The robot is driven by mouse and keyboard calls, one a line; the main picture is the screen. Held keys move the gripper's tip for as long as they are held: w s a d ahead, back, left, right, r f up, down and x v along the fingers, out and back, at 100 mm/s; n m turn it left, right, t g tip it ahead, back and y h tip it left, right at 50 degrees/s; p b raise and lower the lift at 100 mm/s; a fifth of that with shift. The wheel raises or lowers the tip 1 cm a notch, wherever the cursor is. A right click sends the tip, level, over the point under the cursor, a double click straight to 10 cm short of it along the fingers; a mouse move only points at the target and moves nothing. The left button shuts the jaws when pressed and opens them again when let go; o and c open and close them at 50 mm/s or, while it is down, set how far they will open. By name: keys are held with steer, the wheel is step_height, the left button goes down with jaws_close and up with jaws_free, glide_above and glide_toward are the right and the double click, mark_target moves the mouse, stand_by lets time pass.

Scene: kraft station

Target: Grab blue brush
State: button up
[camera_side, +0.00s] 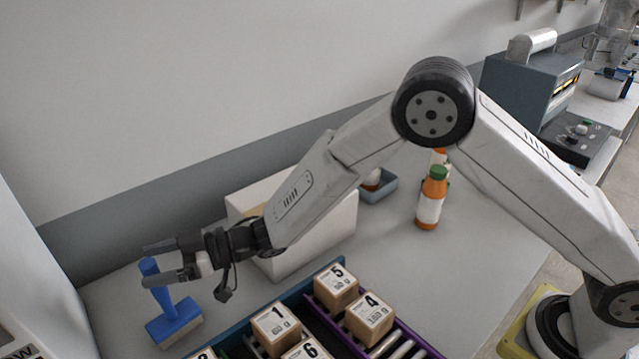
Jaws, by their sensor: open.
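The blue brush (173,318) stands at the lower left of the table with its handle up, its bristle block resting on the surface. Its handle is tilted a little to the left. My gripper (150,265) reaches in from the right, with its fingers pointing left. The fingers are open at the height of the upper handle. The top of the handle shows between the two fingers, and the near finger passes in front of it. I cannot tell whether either finger touches the handle.
A white box (318,228) stands behind my gripper. A blue-edged tray (325,270) with several numbered wooden cubes, such as cube 1 (276,327), lies to the right of the brush. An orange bottle (431,200) stands farther right. The table left of the brush is clear.

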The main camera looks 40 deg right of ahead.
steer(key=shift+x, duration=1.7)
jaws_close()
stand_by(0.5)
